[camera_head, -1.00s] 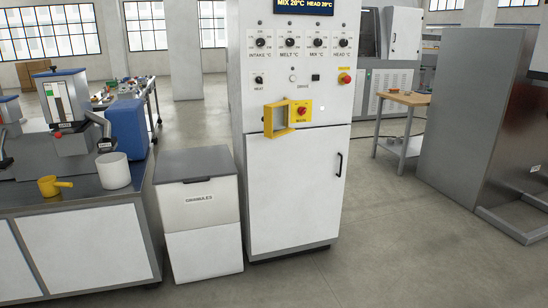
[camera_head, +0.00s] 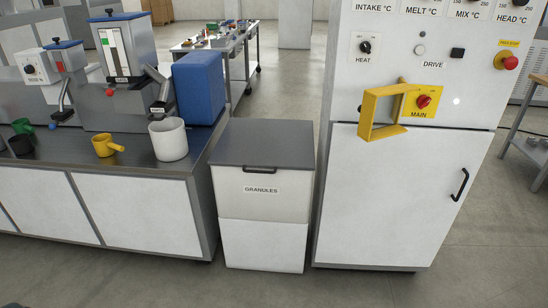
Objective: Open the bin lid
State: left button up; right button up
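The bin (camera_head: 262,215) is a white box labelled GRANULES on its front. It stands on the floor between the workbench and the control cabinet. Its flat dark grey lid (camera_head: 263,143) lies shut on top. Neither of my grippers shows clearly in the head view, so nothing is seen touching the bin.
Left of the bin is a workbench (camera_head: 100,168) with a white pot (camera_head: 169,139), a yellow scoop (camera_head: 106,145) and a blue box (camera_head: 199,87). Right is the white control cabinet (camera_head: 392,205) with a yellow frame (camera_head: 372,112) jutting out. The floor (camera_head: 230,288) in front is clear.

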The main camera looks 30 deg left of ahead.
aim_at(275, 144)
jog(key=i+u, duration=0.1)
jog(key=i, duration=0.4)
jog(key=i+l+u, duration=0.15)
jog(key=i, duration=0.35)
